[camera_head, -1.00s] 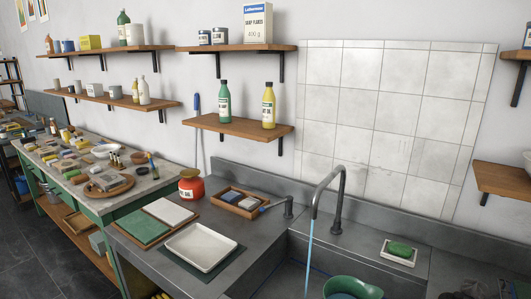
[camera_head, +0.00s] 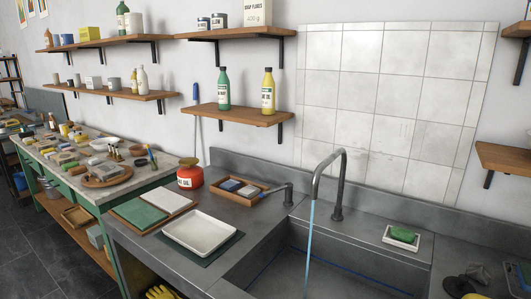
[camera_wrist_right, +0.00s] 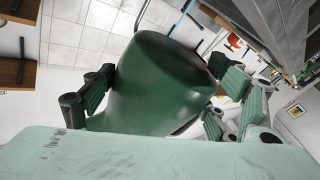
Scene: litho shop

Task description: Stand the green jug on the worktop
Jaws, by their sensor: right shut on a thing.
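The green jug (camera_wrist_right: 160,85) fills the middle of the right wrist view. My right gripper (camera_wrist_right: 165,92) is shut on it, with a dark finger on each side of its body. The jug looks tilted in that view, and its handle and spout cannot be made out. Neither the jug nor my grippers show in the head view. The grey steel worktop (camera_head: 265,214) runs around the sink (camera_head: 330,262). My left gripper is not in view.
A tap (camera_head: 338,185) runs water into the sink. A white tray (camera_head: 202,231), green board (camera_head: 139,213), red jar (camera_head: 190,176) and wooden box (camera_head: 262,192) crowd the left worktop. A soap dish (camera_head: 401,238) sits right of the tap. Dark items (camera_head: 458,285) lie at lower right.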

